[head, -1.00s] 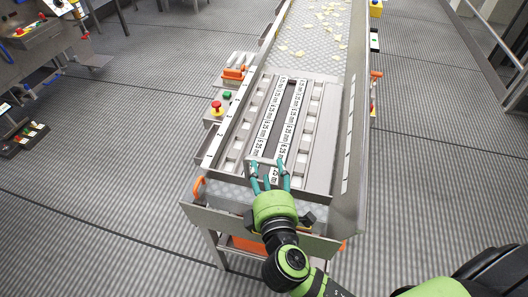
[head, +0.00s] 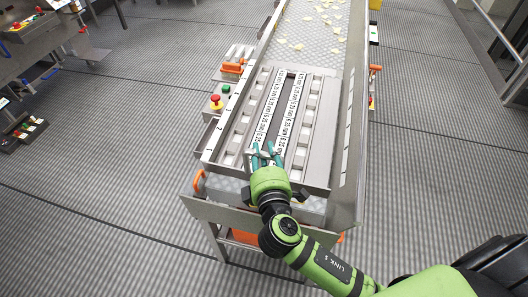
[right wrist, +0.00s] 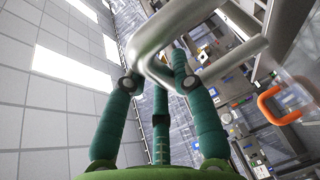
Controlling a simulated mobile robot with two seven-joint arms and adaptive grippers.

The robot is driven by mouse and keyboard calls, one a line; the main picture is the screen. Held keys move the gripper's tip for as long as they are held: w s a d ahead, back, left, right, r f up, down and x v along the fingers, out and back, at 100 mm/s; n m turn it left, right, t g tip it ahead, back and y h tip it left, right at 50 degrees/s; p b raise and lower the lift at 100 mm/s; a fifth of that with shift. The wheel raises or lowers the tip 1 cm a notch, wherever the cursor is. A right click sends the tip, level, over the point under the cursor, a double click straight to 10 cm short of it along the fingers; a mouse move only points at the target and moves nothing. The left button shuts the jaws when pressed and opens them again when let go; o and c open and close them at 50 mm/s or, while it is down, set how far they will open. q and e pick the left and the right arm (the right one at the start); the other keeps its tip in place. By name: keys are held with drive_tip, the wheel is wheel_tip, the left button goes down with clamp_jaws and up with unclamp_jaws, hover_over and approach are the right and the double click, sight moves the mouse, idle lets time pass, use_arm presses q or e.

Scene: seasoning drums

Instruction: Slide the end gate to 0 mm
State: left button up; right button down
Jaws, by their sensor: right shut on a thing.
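My right gripper (head: 266,156) is shut on a grey metal handle at the near part of the machine's end plate. In the right wrist view the bent handle bar (right wrist: 150,62) lies between the teal fingers. The handle appears to belong to the end gate, but the gripper hides most of it in the head view. Two white scale strips (head: 287,122) with mm marks run on both sides of a dark slot (head: 277,117), just beyond the fingers. The gate's edge against the scale is too small to read. My left gripper is not in view.
A conveyor bed (head: 310,38) with pale chips extends away behind the plate. A tall side wall (head: 349,135) stands on the right. A red button (head: 216,101) is at the left. An orange handle (head: 199,181) is at the near left corner.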

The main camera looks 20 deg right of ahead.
wheel_tip(320, 180, down, 6)
drive_tip(key=b, duration=0.3)
drive_tip(key=shift+d+r+b, duration=0.15)
drive_tip(key=shift+r+b, duration=0.05)
drive_tip(key=shift+b, duration=0.1)
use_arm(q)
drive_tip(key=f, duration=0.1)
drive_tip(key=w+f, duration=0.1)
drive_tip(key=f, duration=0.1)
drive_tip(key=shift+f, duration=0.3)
use_arm(e)
drive_tip(key=c, duration=1)
unclamp_jaws()
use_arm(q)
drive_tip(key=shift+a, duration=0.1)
use_arm(e)
drive_tip(key=shift+w, duration=0.1)
drive_tip(key=v, duration=1.2)
